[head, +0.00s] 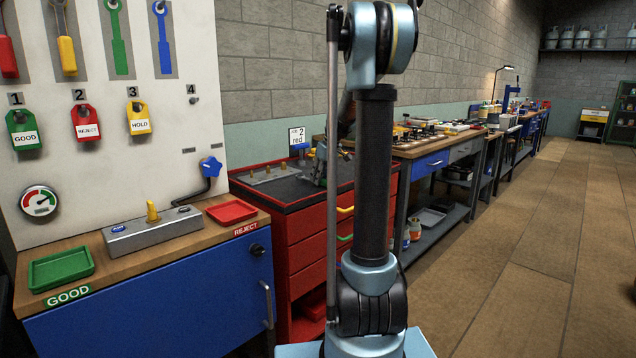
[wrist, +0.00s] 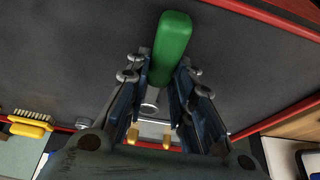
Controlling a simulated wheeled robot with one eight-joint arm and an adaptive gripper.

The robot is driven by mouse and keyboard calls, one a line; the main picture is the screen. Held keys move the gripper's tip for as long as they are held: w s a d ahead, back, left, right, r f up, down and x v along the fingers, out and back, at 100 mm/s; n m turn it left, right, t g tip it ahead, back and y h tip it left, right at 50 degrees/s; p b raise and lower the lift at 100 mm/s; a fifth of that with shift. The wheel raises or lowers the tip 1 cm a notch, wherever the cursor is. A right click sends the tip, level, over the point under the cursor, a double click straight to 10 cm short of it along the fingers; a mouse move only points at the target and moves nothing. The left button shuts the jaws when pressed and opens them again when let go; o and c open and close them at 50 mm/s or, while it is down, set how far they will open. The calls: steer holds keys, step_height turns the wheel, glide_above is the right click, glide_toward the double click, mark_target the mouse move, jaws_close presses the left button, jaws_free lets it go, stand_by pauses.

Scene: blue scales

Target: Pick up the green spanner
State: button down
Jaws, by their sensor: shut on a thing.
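The green spanner (wrist: 172,50) shows in the wrist view as a thick green handle with a short bare metal part below it. My gripper (wrist: 168,85) is shut on it, with a finger at each side of the handle. The handle points up and away past the fingertips, over the dark cabinet top. The far end of the metal part is hard to make out. In the head view my gripper (head: 321,165) is over the red cabinet's top, partly behind my arm, and the spanner cannot be made out there.
A tool board (head: 150,95) stands left, above a blue bench with a green tray (head: 60,268) and a red tray (head: 231,211). A yellow brush (wrist: 30,122) lies nearby.

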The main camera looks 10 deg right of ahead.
step_height(320, 180, up, 10)
steer(key=shift+f, duration=0.15)
stand_by(0.3)
stand_by(0.4)
